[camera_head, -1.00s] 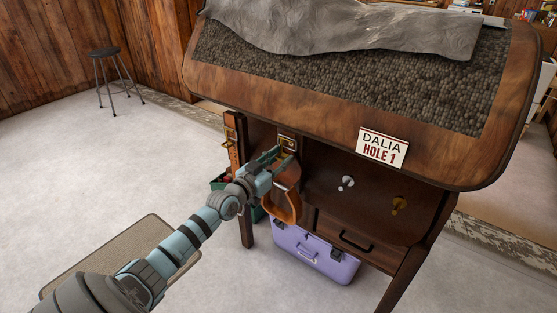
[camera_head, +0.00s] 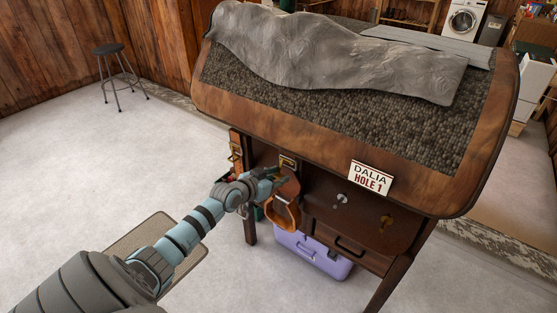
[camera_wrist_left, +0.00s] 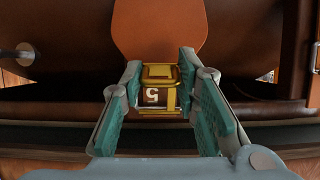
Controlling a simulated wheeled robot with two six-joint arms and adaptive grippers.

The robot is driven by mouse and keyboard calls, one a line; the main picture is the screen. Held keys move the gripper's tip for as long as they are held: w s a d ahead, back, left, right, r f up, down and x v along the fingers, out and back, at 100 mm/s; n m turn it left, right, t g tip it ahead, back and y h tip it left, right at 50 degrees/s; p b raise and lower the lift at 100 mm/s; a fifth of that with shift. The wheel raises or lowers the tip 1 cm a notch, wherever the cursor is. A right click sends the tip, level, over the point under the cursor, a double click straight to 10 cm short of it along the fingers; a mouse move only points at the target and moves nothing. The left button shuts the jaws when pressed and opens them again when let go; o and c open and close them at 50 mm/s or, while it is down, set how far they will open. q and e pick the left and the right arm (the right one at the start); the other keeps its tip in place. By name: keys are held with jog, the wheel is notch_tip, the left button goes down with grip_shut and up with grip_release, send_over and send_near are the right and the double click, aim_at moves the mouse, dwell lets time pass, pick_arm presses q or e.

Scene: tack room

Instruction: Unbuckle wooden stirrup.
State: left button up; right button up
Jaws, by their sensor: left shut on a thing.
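The wooden stirrup (camera_head: 283,213), an orange-brown loop, hangs below the front of the saddle stand. My left gripper (camera_head: 278,177) is just above it, beneath a brass-framed fitting (camera_head: 288,162) on the dark panel. In the left wrist view, a gold buckle (camera_wrist_left: 160,73) with a plate marked 5 sits between the teal fingers of my left gripper (camera_wrist_left: 160,80), which is shut on it. An orange-brown leather piece (camera_wrist_left: 160,30) lies behind the buckle. In the head view, the buckle in the grip is too small to make out. My right gripper is not in view.
A purple box (camera_head: 312,256) sits underneath. A stool (camera_head: 118,70) is far left.

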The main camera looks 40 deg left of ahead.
aim_at(276, 177)
pick_arm(q)
jog(key=r+g+p, duration=0.1)
jog(key=g+p, duration=0.1)
jog(key=p, duration=0.1)
jog(key=r+g+p, duration=0.1)
jog(key=p, duration=0.2)
jog(key=s+r+g+p, duration=0.1)
jog(key=g+p, duration=0.1)
jog(key=p, duration=0.1)
jog(key=shift+s+r+g, duration=0.1)
jog(key=shift+r+g, duration=0.2)
pick_arm(e)
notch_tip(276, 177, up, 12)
jog(key=p, duration=0.1)
pick_arm(q)
jog(key=g+b, duration=0.1)
jog(key=r+g+b, duration=0.1)
jog(key=g, duration=0.1)
jog(key=g+b, duration=0.2)
jog(key=shift+r, duration=0.4)
jog(key=shift+r+g+b, duration=0.35)
jog(key=shift+g+b, duration=0.05)
jog(key=shift+g, duration=0.2)
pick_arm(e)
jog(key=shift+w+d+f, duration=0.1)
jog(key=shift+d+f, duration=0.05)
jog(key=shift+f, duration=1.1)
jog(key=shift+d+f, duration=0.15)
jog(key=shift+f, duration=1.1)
